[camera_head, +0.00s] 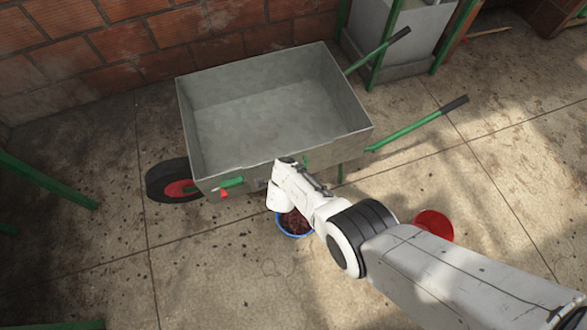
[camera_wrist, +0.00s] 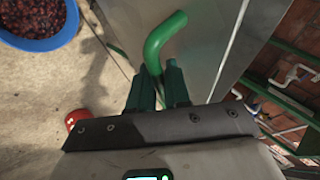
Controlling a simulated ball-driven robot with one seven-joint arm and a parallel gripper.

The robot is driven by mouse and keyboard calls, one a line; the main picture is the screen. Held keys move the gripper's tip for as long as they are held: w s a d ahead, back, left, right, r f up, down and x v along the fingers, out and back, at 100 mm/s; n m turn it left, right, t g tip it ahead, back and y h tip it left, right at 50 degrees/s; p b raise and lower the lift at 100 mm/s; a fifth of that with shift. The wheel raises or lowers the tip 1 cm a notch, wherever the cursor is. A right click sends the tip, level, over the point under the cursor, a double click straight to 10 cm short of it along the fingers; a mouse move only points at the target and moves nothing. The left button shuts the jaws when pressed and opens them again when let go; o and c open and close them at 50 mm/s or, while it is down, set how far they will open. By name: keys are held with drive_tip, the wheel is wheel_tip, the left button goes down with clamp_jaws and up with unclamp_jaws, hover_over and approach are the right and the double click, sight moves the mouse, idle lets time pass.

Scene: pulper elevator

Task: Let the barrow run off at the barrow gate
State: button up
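The grey barrow (camera_head: 270,105) stands upright on the floor, its tray empty, with a red-hubbed wheel (camera_head: 178,183) at left and green handles at right. A small green lever (camera_head: 231,183) with a red piece below it sits low on the tray's near side. My gripper (camera_head: 285,166) is at this near side, right of that lever; its fingers are hidden there. In the wrist view, a curved green handle (camera_wrist: 164,38) stands against the grey metal wall. Its lower end reaches the tips of my gripper's green fingers (camera_wrist: 160,80). A narrow gap shows between the fingers; I cannot tell whether they clamp it.
A blue basin (camera_head: 294,226) of dark red cherries stands on the floor under my wrist. A red round object (camera_head: 433,226) lies beyond my arm. A brick wall (camera_head: 150,45) runs behind the barrow, and a grey machine (camera_head: 400,35) with green legs stands behind right.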

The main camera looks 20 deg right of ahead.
drive_tip(key=shift+w+a+r+p, duration=0.2)
drive_tip(key=shift+r+p, duration=0.35)
drive_tip(key=shift+r, duration=0.05)
drive_tip(key=shift+s+f+p+v, duration=0.1)
drive_tip(key=shift+s+p+v, duration=0.05)
drive_tip(key=shift+p+v, duration=1.5)
drive_tip(key=shift+s+f+p+v, duration=0.1)
drive_tip(key=shift+p+v, duration=1.5)
drive_tip(key=shift+v, duration=0.1)
drive_tip(key=shift+s+f+p+v, duration=0.1)
drive_tip(key=shift+s+p+v, duration=0.05)
drive_tip(key=shift+p+v, duration=1.5)
